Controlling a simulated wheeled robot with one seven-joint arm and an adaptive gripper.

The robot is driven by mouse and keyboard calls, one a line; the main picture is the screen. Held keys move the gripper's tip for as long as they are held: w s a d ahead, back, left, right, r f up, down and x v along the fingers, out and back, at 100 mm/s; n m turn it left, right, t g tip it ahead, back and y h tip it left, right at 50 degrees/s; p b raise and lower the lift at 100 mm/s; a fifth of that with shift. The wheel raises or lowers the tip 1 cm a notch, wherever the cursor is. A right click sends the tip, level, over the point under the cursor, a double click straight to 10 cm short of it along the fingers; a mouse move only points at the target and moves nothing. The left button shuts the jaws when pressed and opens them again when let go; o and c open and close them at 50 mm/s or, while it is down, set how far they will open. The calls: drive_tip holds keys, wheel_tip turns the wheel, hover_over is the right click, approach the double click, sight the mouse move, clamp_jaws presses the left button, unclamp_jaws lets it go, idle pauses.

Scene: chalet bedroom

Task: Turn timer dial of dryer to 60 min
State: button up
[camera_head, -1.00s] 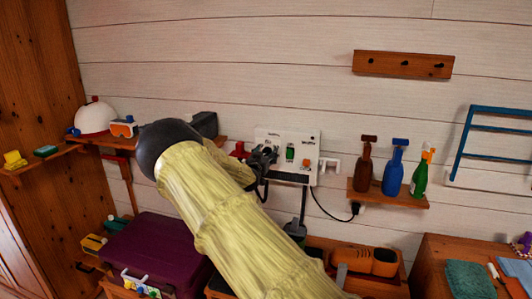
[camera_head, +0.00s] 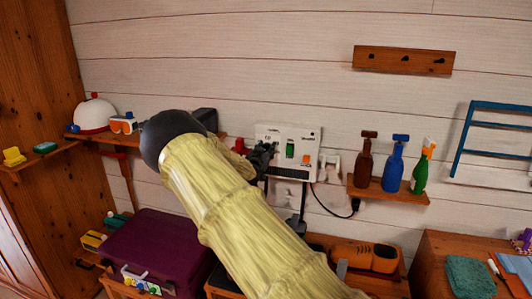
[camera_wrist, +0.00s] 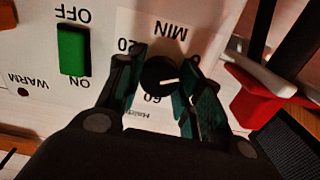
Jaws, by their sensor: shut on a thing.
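The dryer (camera_head: 288,136) is a white panel on the wall. In the wrist view its face (camera_wrist: 100,18) appears upside down. The timer dial (camera_wrist: 160,76) is a round black knob with a white pointer line. My gripper (camera_wrist: 167,72) is shut on the dial, one finger on each side. In the head view my gripper (camera_head: 263,156) is at the dryer's left part, and my yellow-sleeved arm hides some of it.
A green switch (camera_wrist: 73,50) marked ON and OFF is beside the dial. A red object (camera_wrist: 262,105) is close to the right finger. A shelf (camera_head: 390,194) with several bottles is right of the dryer. A purple case (camera_head: 155,246) stands lower left.

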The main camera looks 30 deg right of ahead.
drive_tip(key=m+b, duration=0.2)
drive_tip(key=b, duration=0.2)
drive_tip(key=m+b, duration=0.3)
drive_tip(key=b, duration=0.1)
drive_tip(key=shift+f, duration=0.4)
drive_tip(key=m+b, duration=0.6)
drive_tip(key=b, duration=0.2)
drive_tip(key=shift+m+b, duration=0.3)
drive_tip(key=shift+b, duration=0.1)
drive_tip(key=m+b, duration=0.9)
drive_tip(key=b, duration=0.3)
drive_tip(key=shift+m+b, duration=0.3)
drive_tip(key=shift+b, duration=0.1)
drive_tip(key=shift+r+m+b, duration=0.15)
drive_tip(key=shift+m+b, duration=0.75)
drive_tip(key=shift+b, duration=0.2)
drive_tip(key=shift+r, duration=0.1)
drive_tip(key=o, duration=1)
drive_tip(key=shift+o, duration=0.2)
